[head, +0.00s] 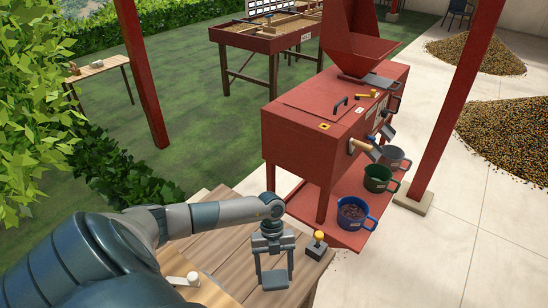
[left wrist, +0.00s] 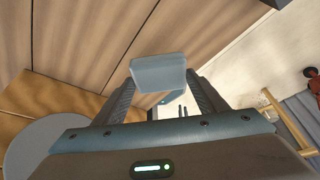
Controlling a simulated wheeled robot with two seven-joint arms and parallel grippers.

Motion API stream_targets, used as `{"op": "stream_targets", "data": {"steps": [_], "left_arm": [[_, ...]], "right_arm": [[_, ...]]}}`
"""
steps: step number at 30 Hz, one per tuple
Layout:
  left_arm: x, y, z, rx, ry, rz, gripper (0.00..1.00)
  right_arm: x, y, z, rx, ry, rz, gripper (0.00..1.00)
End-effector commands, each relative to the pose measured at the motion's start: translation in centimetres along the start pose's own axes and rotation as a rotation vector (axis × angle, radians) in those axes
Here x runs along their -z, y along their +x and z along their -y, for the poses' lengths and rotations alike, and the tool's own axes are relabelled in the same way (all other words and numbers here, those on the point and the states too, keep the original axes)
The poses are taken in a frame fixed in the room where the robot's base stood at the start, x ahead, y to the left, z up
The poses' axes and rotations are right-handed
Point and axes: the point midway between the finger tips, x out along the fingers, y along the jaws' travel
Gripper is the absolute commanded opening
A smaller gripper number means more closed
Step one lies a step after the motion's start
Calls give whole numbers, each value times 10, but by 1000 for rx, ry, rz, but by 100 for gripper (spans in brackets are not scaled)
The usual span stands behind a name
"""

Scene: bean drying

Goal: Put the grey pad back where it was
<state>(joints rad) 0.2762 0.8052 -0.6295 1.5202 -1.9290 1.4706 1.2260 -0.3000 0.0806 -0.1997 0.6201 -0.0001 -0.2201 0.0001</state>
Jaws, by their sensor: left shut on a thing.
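My left gripper (head: 273,268) points down over the wooden table (head: 215,252) in the head view. It is shut on the grey pad (head: 273,281), which sits between its fingertips. In the left wrist view the pad (left wrist: 160,73) is a small light grey block with rounded corners, framed by the fingers. I cannot tell whether the pad touches the table top or hangs just above it. My right gripper is not in view.
A dark block with a yellow knob (head: 318,240) stands right of the gripper at the table edge. A pale object (head: 187,279) lies near my arm. Beyond are a red machine (head: 315,135) and several buckets, one blue (head: 354,218). Bare planks lie left of the gripper.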

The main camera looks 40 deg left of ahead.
Motion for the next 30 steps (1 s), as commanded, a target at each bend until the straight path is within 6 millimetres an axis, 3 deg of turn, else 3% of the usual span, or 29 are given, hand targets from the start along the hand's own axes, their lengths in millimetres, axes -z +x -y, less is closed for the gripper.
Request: {"op": "stream_targets", "data": {"steps": [12, 24, 30], "left_arm": [[-3, 2, -2, 0, 1, 0, 45], [-16, 35, -2, 0, 0, 1, 45], [-18, 37, -2, 0, 0, 1, 45]], "right_arm": [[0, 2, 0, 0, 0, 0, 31], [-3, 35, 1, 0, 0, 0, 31], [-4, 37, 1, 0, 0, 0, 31]]}}
